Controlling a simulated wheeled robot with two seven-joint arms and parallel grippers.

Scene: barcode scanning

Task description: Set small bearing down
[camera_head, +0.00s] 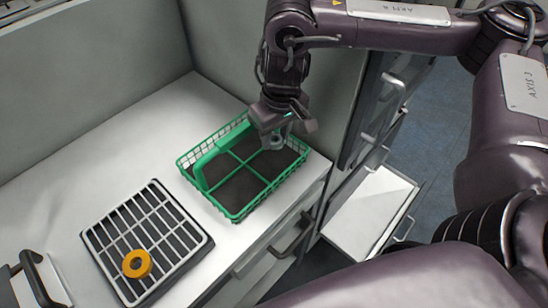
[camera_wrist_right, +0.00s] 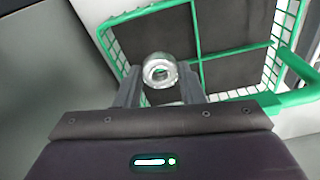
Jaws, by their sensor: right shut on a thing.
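The small bearing is a shiny silver ring. In the right wrist view the bearing (camera_wrist_right: 160,68) sits between the two fingertips of my right gripper (camera_wrist_right: 160,84), which is shut on it. In the head view the right gripper (camera_head: 276,136) points down over the far right compartment of the green wire basket (camera_head: 236,216). The bearing is small and partly hidden there. The basket has a dark floor, green dividers and a tall green handle; it also shows in the wrist view (camera_wrist_right: 198,38). I cannot tell how far the bearing is above the basket floor. My left gripper is not in view.
A dark tray with a white grille (camera_head: 112,229) stands left of the basket, with an orange ring (camera_head: 137,264) on it. A wall (camera_head: 85,60) rises behind the white worktop (camera_head: 150,128). An open drawer (camera_head: 370,212) lies below right. The basket's handle stands high.

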